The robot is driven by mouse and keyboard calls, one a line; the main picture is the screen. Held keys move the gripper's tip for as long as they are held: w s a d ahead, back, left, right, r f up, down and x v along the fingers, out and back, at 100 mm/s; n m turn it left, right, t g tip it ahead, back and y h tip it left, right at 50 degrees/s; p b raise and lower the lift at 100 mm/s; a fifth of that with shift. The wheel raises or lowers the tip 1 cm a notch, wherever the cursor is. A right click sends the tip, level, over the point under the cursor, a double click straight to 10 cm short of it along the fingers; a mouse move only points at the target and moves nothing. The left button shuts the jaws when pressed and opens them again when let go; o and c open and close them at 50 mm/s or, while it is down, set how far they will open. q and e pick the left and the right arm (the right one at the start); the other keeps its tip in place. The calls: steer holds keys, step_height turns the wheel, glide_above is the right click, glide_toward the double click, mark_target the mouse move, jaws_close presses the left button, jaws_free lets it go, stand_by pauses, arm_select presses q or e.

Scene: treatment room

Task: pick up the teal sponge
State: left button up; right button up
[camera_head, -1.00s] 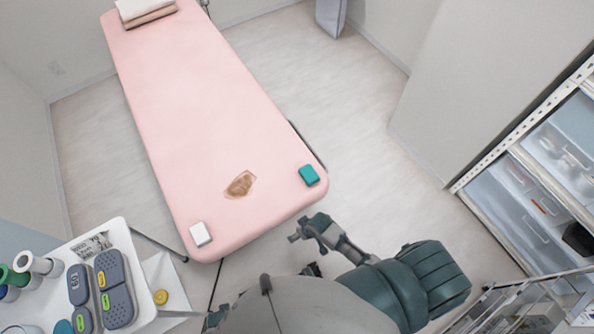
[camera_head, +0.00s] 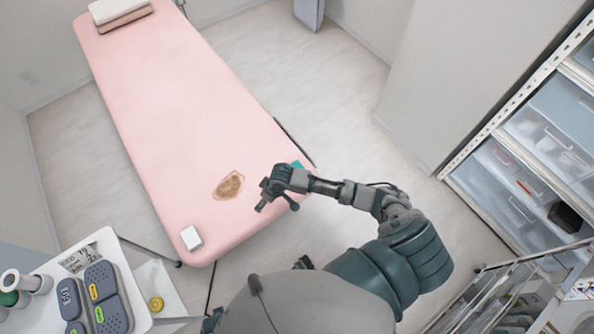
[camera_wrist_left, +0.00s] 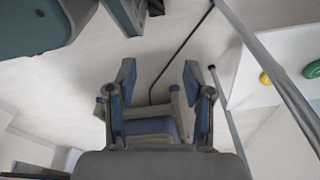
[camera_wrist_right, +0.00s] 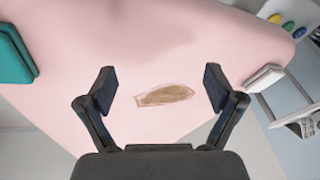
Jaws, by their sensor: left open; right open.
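The teal sponge (camera_head: 297,164) lies on the pink treatment bed (camera_head: 185,110), near its right edge at the near end. In the head view my right gripper and forearm hide most of it. It shows larger at the left edge of the right wrist view (camera_wrist_right: 14,56), outside the fingers. My right gripper (camera_head: 277,205) is open and empty over the near end of the bed; its fingers (camera_wrist_right: 160,88) frame a brown stain. My left gripper (camera_wrist_left: 158,75) is open and empty, away from the bed, with floor and a dark cable behind it.
The brown stain (camera_head: 229,185) and a white block (camera_head: 191,238) are on the bed's near end. A white cart (camera_head: 135,285) with grey cases stands at the lower left. Drawer shelves (camera_head: 535,165) stand at the right. Folded towels (camera_head: 120,12) lie at the far end.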

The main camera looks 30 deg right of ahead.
steer(key=w+d+r+m+g+h, duration=0.1)
steer(key=w+d+r+m+h, duration=0.15)
steer(key=d+r, duration=0.5)
steer(key=w+d+r+m+g+h, duration=0.1)
steer(key=w+d+r, duration=0.3)
steer(key=d, duration=0.6)
steer(key=b, duration=0.3)
glide_above(298, 164)
steer(key=s+a, duration=0.2)
steer(key=shift+y, duration=0.25)
steer(key=f, duration=1.1)
steer(key=shift+s+d+f, duration=0.1)
steer(key=shift+s+d, duration=0.1)
steer(key=shift+d, duration=0.05)
steer(key=shift+d+f, duration=0.1)
steer(key=shift+f, duration=0.45)
steer(key=f, duration=0.2)
steer(key=f+b, duration=0.1)
steer(key=f, duration=0.1)
steer(key=shift+w, duration=0.2)
steer(key=shift+f, duration=0.35)
arm_select(q)
steer(key=w+r, duration=0.4)
steer(key=r, duration=0.7)
steer(key=shift+d, duration=0.3)
arm_select(e)
steer(key=c, duration=1.2)
steer(key=shift+c, duration=0.2)
steer(key=shift+r, duration=0.1)
